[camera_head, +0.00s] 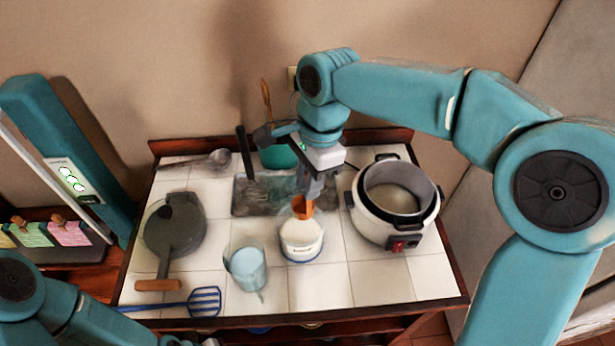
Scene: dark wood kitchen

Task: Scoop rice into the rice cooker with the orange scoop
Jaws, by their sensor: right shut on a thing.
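My right gripper (308,188) points down over the middle of the counter and is shut on the orange scoop (302,207). The scoop is at the mouth of a white container (301,246) with white contents that look like rice; I cannot tell how deep it reaches. The rice cooker (388,226), white with a dark rim and a red switch, stands open to the right of the container. My left arm shows at the lower left, but its gripper is not in view.
A light blue cup (246,268) stands left of the container. A dark pan (175,235), a blue slotted spatula (204,301) and a ladle (219,158) lie on the left of the tiled counter (322,289). A sink (255,196) and a teal pot (278,157) are behind.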

